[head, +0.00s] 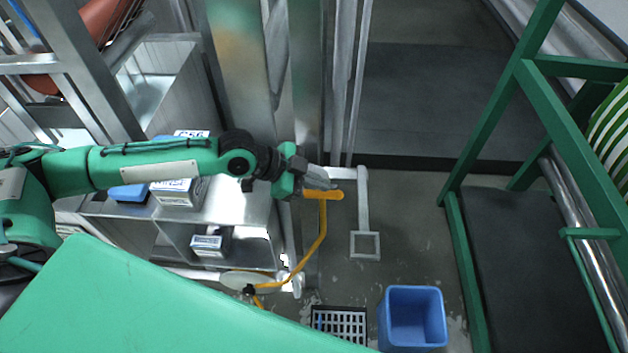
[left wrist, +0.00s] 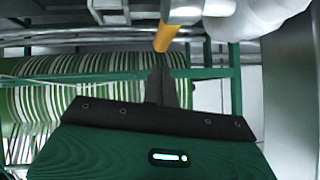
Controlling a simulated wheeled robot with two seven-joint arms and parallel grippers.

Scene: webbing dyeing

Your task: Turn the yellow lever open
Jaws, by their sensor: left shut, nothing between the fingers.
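The yellow lever (head: 317,238) is a bent rod with a short crossbar handle (head: 324,194) at its upper end. Its lower end meets a pivot by a pale round part. My left gripper (head: 332,184) reaches in from the left, its fingertips right beside the handle. The gripper is shut with nothing between its fingers. In the left wrist view the shut fingers (left wrist: 160,84) point up toward the yellow handle end (left wrist: 165,38). I cannot tell whether they touch it. My right gripper does not show.
A metal shelf (head: 243,245) with several boxes stands left of the lever. A blue bin (head: 413,318) and a black grate (head: 339,324) are on the floor below. A green frame (head: 463,270) stands at the right. A grey post with a square foot (head: 364,243) is just right of the handle.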

